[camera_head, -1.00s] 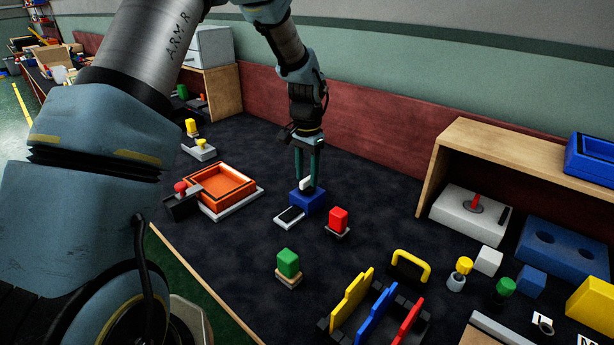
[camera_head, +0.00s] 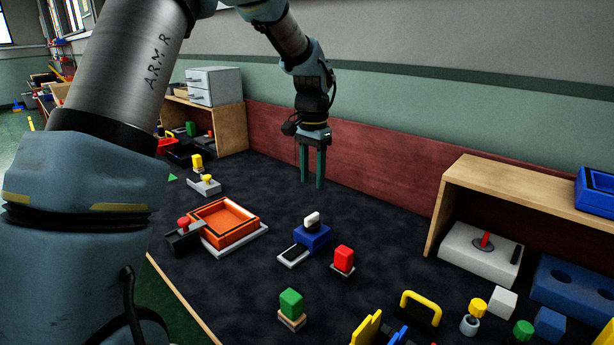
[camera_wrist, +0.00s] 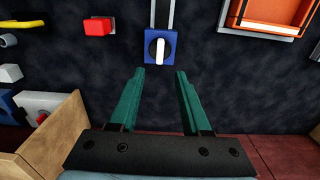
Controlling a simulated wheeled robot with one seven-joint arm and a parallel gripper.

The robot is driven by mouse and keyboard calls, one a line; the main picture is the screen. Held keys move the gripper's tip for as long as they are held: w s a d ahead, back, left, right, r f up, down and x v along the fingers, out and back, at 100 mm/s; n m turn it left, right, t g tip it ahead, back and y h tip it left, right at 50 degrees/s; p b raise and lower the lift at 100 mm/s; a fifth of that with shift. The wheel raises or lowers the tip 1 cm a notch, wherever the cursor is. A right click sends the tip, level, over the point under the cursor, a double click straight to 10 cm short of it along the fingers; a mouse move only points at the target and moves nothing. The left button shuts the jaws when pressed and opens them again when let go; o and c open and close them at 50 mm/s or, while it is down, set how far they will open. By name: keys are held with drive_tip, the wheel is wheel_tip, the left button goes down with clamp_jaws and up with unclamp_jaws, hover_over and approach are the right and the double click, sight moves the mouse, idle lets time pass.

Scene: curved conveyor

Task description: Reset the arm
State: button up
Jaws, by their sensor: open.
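My gripper (camera_head: 312,184) hangs with its two green fingers pointing down, above the dark mat and in front of the red wall panel. It is open and empty; in the wrist view a clear gap shows between the fingers (camera_wrist: 161,72). A blue block with a white knob (camera_head: 312,235) stands on the mat below and nearer the camera than the fingers. The same blue block shows in the wrist view (camera_wrist: 149,57), beyond the fingertips and apart from them, with its white knob upright in that picture.
An orange tray (camera_head: 208,233) lies left of the blue block. A red block (camera_head: 343,260) and a green block (camera_head: 291,304) stand nearby. A wooden shelf (camera_head: 520,188) is at the right and grey drawers (camera_head: 214,86) at the back left.

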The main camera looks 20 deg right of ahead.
drive_tip(key=s+a+n, duration=0.2)
drive_tip(key=a+n, duration=0.3)
drive_tip(key=a, duration=1.2)
drive_tip(key=s+a+f+n+t, duration=0.1)
drive_tip(key=s+a+n, duration=0.5)
drive_tip(key=a, duration=0.9)
drive_tip(key=s, duration=0.3)
drive_tip(key=shift+s+f+n+t, duration=0.2)
drive_tip(key=shift+f+n+t, duration=0.1)
drive_tip(key=shift+f, duration=0.05)
